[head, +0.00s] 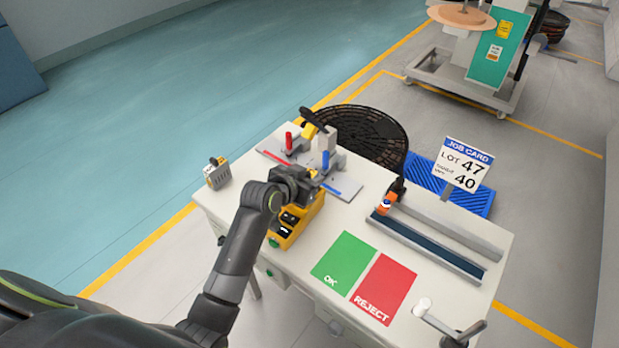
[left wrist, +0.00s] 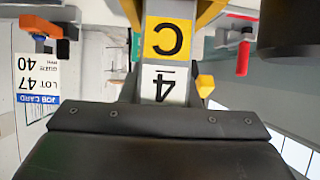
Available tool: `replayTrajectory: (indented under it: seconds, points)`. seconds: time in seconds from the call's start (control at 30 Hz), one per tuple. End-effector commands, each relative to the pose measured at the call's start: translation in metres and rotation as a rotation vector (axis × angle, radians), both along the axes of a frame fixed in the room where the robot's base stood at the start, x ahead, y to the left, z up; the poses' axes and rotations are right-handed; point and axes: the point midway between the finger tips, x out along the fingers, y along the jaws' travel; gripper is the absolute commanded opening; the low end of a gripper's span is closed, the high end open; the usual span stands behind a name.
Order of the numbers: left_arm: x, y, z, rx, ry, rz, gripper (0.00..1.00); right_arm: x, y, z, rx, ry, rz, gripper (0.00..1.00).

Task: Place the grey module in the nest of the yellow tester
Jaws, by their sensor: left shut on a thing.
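My left gripper (head: 296,183) is above the yellow tester (head: 309,213) on the white table, at the tester's far end. It is shut on a block with a yellow C label and a white 4 label, which I take to be the grey module (left wrist: 166,62). In the left wrist view this block sits in the middle, in front of the dark gripper body. The gripper hides the block in the head view. The tester's nest is also covered, so I cannot tell whether the block touches it. My right gripper is not in view.
Behind the tester stand fixtures with a red handle (head: 289,141) and a blue handle (head: 325,161). A small grey box (head: 217,176) is at the left edge. A green OK mat (head: 343,262), a red REJECT mat (head: 384,290) and a rail (head: 428,247) lie right.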

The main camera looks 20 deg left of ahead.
Motion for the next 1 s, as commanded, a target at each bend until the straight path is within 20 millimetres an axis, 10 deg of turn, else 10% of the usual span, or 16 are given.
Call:
replayTrajectory:
  seconds: [0.4, 0.43, 0.6, 1.0]
  points:
    - [-0.0001, -0.0001, -0.0080, -0.001, -0.002, 0.000, 0.02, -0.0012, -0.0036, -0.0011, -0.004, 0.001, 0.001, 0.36]
    - [-0.0002, -0.0001, -0.0086, -0.001, -0.001, 0.000, 0.30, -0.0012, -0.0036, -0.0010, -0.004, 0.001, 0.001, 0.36]
    - [-0.0002, 0.0000, -0.0078, -0.001, -0.001, 0.000, 0.51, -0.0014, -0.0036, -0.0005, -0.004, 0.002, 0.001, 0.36]
    - [-0.0036, 0.0013, -0.0033, -0.001, -0.001, 0.001, 0.51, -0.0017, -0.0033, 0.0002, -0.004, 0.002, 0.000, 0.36]
